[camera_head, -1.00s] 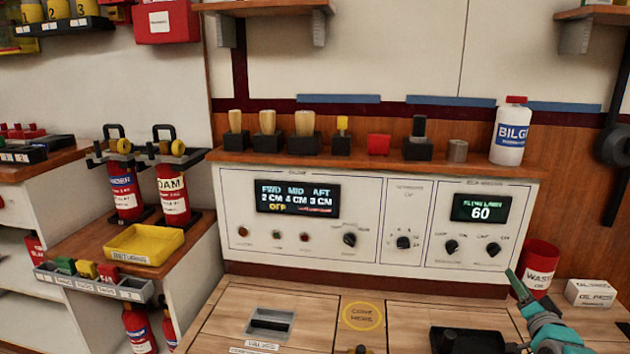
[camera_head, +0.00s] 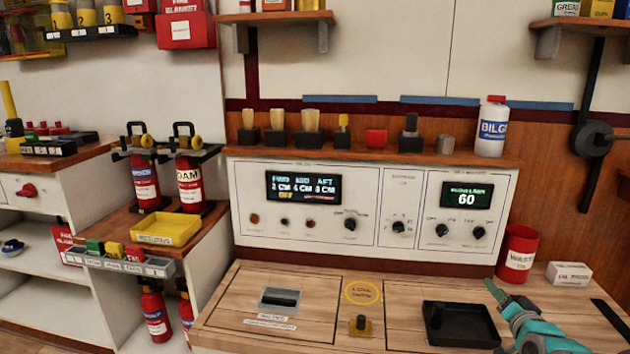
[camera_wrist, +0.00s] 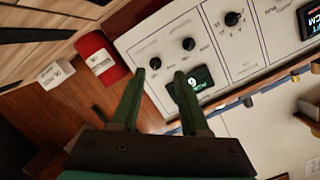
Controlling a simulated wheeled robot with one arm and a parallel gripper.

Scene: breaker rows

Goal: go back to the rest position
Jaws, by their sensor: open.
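My gripper (camera_wrist: 160,90) is open and empty in the wrist view, its two green fingers apart with the control panel beyond them. In the head view my gripper (camera_head: 497,290) shows at the lower right, above the wooden counter, to the right of the black tray. The white control panel (camera_head: 370,240) stands at the back of the counter, with two lit displays and several knobs. The right display (camera_head: 467,195) reads 60. No object is between the fingers.
A red waste bin (camera_head: 517,255) and a white box (camera_head: 568,274) stand close behind my gripper. A black tray (camera_head: 460,325) lies to its left on the counter (camera_head: 225,320). A white bottle (camera_head: 492,130) stands on the shelf above the panel. A yellow tray (camera_head: 165,230) is at the left.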

